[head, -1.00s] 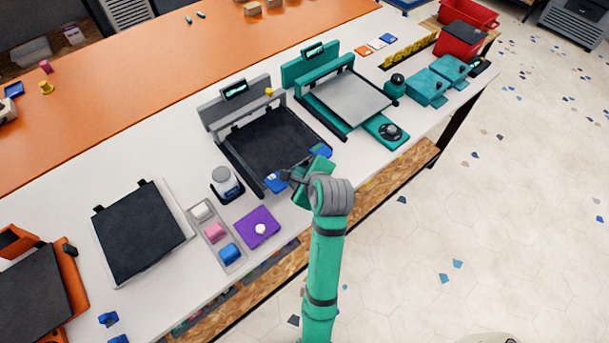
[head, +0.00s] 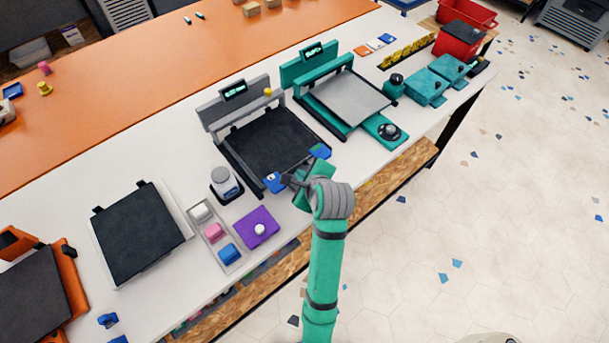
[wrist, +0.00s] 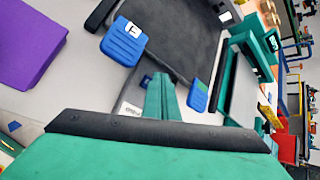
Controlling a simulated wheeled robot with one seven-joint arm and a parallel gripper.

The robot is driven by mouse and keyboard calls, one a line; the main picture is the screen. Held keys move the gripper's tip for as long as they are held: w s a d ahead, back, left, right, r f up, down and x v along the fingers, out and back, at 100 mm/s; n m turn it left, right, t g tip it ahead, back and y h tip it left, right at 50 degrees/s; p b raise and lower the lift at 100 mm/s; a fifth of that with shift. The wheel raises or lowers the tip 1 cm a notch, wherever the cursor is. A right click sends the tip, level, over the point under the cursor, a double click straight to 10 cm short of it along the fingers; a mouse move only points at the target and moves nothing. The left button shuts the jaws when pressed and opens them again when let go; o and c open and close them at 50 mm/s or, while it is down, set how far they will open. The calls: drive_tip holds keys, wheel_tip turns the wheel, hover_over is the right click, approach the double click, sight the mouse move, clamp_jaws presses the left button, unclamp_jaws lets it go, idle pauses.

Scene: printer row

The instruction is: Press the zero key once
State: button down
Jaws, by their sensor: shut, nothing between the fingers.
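My gripper (head: 290,179) is at the front edge of the grey-framed printer with the black bed (head: 272,142), between its two blue corner pieces. In the wrist view its teal fingers (wrist: 163,92) are together and empty. The left blue piece (wrist: 125,42) bears a white mark; the right blue piece (wrist: 198,96) is beside the fingers. A small white label with dark print (wrist: 130,108) and a small blue patch (wrist: 146,80) show just left of the fingers. I cannot make out a key marked zero; the fingers hide part of this spot. Contact cannot be told.
A purple block with a white knob (head: 251,219), a tray of coloured blocks (head: 206,234) and a white-topped device on a black base (head: 224,180) stand to the left. A teal printer (head: 325,113) stands to the right. Clear white tabletop (head: 170,155) lies further left.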

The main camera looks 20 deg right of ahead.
drive_tip(key=shift+f, duration=0.35)
idle(0.7)
idle(0.4)
drive_tip(key=shift+d+r, duration=0.1)
drive_tip(key=shift+r, duration=0.7)
drive_tip(key=shift+r, duration=2.5)
